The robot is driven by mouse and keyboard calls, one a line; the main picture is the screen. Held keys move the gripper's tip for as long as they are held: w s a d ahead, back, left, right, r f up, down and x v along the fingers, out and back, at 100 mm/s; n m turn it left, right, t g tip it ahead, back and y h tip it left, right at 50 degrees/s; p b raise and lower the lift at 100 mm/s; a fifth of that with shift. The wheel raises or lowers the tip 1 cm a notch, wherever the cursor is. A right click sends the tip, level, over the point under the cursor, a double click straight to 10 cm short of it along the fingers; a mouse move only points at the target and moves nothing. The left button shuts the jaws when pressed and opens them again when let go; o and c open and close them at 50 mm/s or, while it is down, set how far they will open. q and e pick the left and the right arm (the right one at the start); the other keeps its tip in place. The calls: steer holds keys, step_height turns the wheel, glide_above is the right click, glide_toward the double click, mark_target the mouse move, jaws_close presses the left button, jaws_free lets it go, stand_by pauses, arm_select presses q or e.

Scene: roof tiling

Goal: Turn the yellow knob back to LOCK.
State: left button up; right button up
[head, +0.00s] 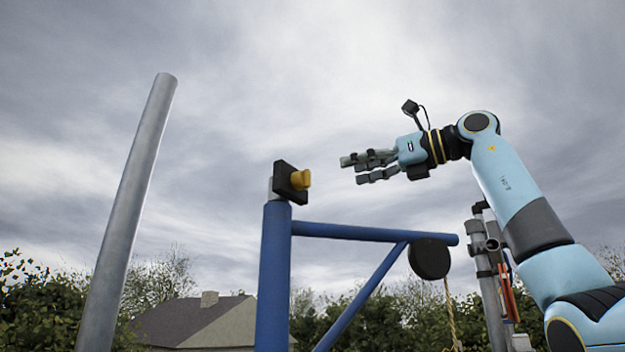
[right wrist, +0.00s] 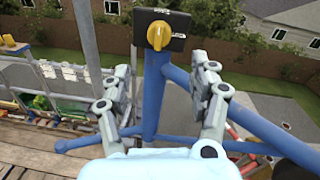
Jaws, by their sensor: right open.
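The yellow knob (head: 300,179) sits on a black plate (head: 284,182) at the top of a blue post (head: 273,270) in the head view. In the right wrist view the knob (right wrist: 158,36) shows face-on, on its black plate with small white lettering that is too small to read surely. My left gripper is out of view.
A blue horizontal arm (head: 370,232) with a diagonal brace runs right from the post below my gripper. A black wheel (head: 429,258) with a rope hangs there. A grey pole (head: 128,215) stands left. The air between gripper and knob is free.

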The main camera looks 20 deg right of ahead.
mark_target(310, 179)
steer(key=p+x, duration=0.3)
steer(key=x, duration=0.6)
steer(key=shift+a+r, duration=0.1)
steer(key=shift+a, duration=0.05)
steer(key=shift+p+x, duration=0.4)
steer(key=shift+x, duration=0.4)
steer(key=c, duration=1.1)
steer(key=shift+c, duration=0.2)
